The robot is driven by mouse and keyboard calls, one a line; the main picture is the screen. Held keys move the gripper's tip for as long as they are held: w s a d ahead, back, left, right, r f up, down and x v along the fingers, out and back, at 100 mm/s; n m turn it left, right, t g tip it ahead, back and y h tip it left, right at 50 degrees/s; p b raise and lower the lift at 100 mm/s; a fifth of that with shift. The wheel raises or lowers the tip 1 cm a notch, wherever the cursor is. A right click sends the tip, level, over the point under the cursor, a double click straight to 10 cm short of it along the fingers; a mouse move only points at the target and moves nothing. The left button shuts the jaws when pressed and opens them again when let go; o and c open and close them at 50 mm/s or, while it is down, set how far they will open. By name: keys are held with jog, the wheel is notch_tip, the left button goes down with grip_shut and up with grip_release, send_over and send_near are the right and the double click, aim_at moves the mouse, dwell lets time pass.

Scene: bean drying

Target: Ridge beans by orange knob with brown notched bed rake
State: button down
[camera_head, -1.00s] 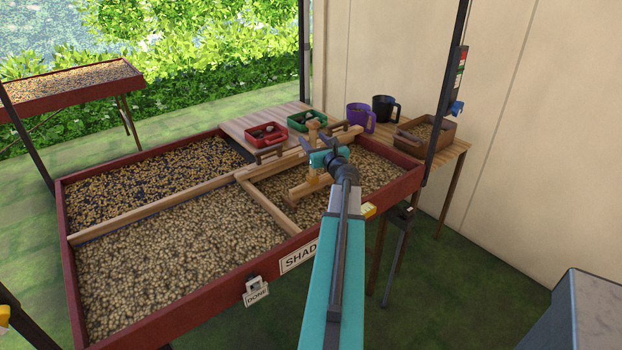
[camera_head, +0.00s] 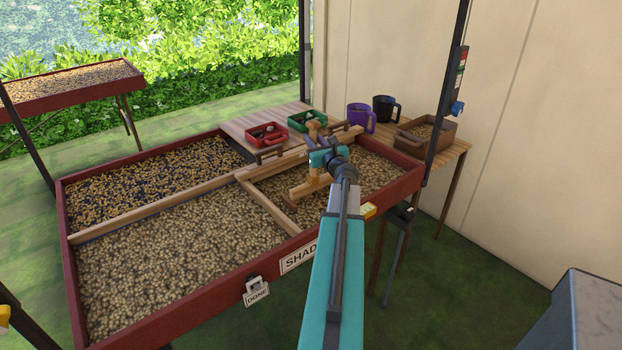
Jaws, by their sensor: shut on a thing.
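The brown rake (camera_head: 309,187) stands in the right front compartment of the bean bed, its wooden head low at the beans. Its post rises to a wooden top (camera_head: 314,128). My gripper (camera_head: 318,157), teal and dark, is shut on the rake's upright part. Whether the head's teeth touch the beans is too small to tell. The beans (camera_head: 376,168) of this compartment lie on both sides of the rake. My arm hides part of the rim.
Wooden dividers (camera_head: 267,205) split the red-walled bed (camera_head: 180,315).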

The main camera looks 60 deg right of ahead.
aim_at(313, 121)
jog(key=shift+r, duration=0.2)
jog(key=shift+r+p, duration=2.8)
jog(key=shift+r, duration=0.65)
jog(key=shift+r+p, duration=2.75)
jog(key=shift+r, duration=0.75)
jog(key=shift+r+p, duration=0.4)
jog(key=shift+s+a, duration=0.1)
